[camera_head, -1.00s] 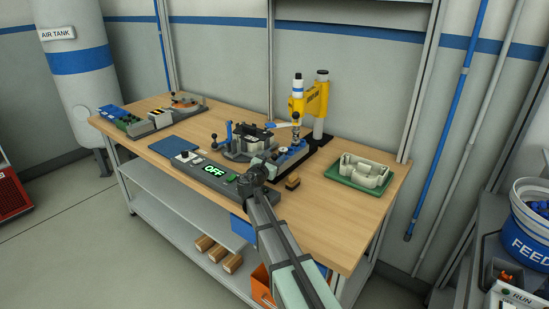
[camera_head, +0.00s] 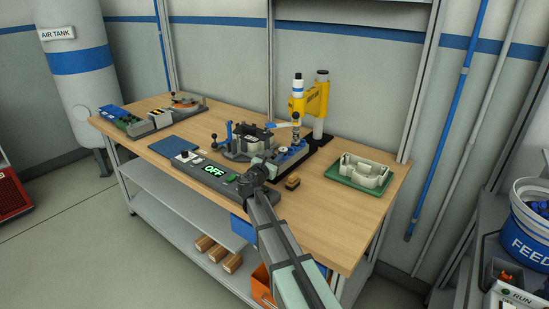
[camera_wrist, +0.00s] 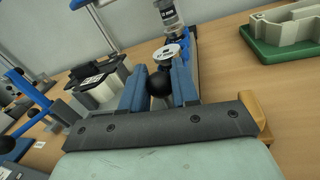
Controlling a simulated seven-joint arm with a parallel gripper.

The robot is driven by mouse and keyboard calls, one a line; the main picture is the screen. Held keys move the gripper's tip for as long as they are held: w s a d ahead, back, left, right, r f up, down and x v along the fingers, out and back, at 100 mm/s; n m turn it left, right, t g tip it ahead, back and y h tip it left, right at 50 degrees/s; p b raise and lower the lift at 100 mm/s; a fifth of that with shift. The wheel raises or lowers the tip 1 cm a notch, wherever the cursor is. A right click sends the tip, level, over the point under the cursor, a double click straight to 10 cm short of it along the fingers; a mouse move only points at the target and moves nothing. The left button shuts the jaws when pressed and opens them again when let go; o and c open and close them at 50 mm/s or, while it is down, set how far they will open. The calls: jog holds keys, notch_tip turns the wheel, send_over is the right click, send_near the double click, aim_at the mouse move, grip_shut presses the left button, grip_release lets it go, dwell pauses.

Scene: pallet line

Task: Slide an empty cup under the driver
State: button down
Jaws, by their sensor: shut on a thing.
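The yellow driver stand (camera_head: 314,100) rises at the back of the bench, with its driver spindle (camera_head: 296,117) over a slide fixture (camera_head: 291,155). In the wrist view the clear and grey lower end of the driver (camera_wrist: 169,14) shows at the top. My gripper (camera_wrist: 159,82) has its blue fingers shut on a black ball knob (camera_wrist: 159,84). A round part with a white, lettered top (camera_wrist: 165,53) sits just beyond the knob, short of the driver. I cannot tell whether it is a cup or whether it is empty. In the head view my gripper (camera_head: 268,164) hides the knob.
A grey fixture with a blue post (camera_head: 236,141) stands left of the slide. A green tray with a pale casting (camera_head: 370,184) is at the right.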

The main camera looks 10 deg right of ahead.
aim_at(282, 150)
jog(key=shift+s+d+x, duration=0.1)
jog(key=shift+d+x, duration=0.1)
jog(key=shift+x, duration=0.9)
jog(key=shift+s+d+x, duration=0.15)
jog(key=shift+x, duration=0.95)
jog(key=c, duration=0.9)
grip_release()
jog(key=shift+v, duration=6.95)
